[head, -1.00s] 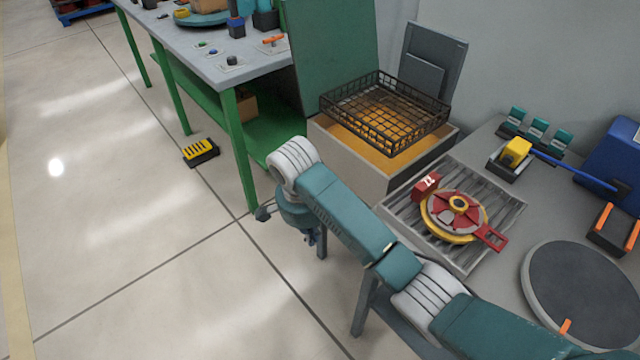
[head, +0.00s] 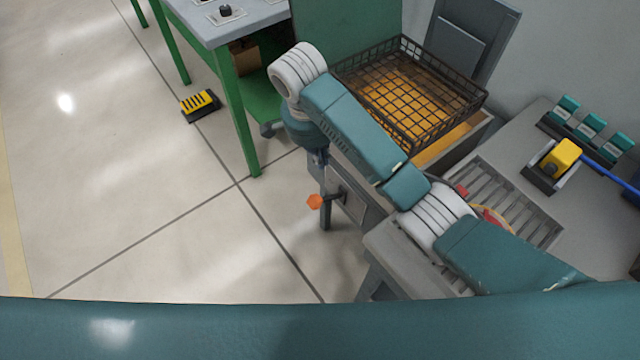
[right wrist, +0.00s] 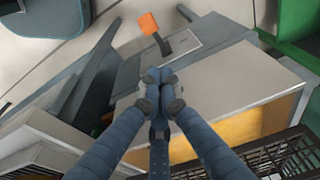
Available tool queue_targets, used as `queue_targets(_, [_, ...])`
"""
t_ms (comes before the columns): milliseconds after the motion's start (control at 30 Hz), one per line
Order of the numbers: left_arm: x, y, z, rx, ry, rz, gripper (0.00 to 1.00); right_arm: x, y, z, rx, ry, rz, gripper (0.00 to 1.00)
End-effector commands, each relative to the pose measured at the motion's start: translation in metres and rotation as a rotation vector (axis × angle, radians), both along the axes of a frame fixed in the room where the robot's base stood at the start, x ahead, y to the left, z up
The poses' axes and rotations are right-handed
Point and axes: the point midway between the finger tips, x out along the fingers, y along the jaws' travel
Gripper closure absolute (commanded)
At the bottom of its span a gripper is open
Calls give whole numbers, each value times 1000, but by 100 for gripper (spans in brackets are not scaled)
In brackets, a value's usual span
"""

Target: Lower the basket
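The black wire basket (head: 410,95) sits at the top of a grey tank (head: 462,140) with an amber inside. It also shows at the lower right of the right wrist view (right wrist: 285,155). A lever with an orange handle (head: 315,202) sticks out from the tank's front panel. In the right wrist view the orange handle (right wrist: 148,23) is just beyond the fingertips, apart from them in the picture. My right gripper (head: 321,158) points down in front of the tank; its fingertips (right wrist: 160,88) are together with nothing seen between them. My left gripper is not in view.
A green workbench (head: 235,105) stands left of the tank. A grey table (head: 400,258) with a slatted tray (head: 530,205) is on the right, partly behind my arm. A yellow and black block (head: 199,104) lies on the floor. The floor at left is otherwise clear.

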Motion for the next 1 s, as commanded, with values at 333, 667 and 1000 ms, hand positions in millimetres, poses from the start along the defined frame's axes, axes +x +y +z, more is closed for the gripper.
queue_targets(333, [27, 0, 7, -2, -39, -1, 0, 4, -9, -46, -6, 4, -2, 100])
queue_targets(667, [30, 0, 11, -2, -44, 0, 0, 6, -9, -109, -2, 3, 0, 100])
queue_targets(1000, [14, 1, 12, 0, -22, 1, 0, -3, 4, -131, -1, 1, 0, 100])
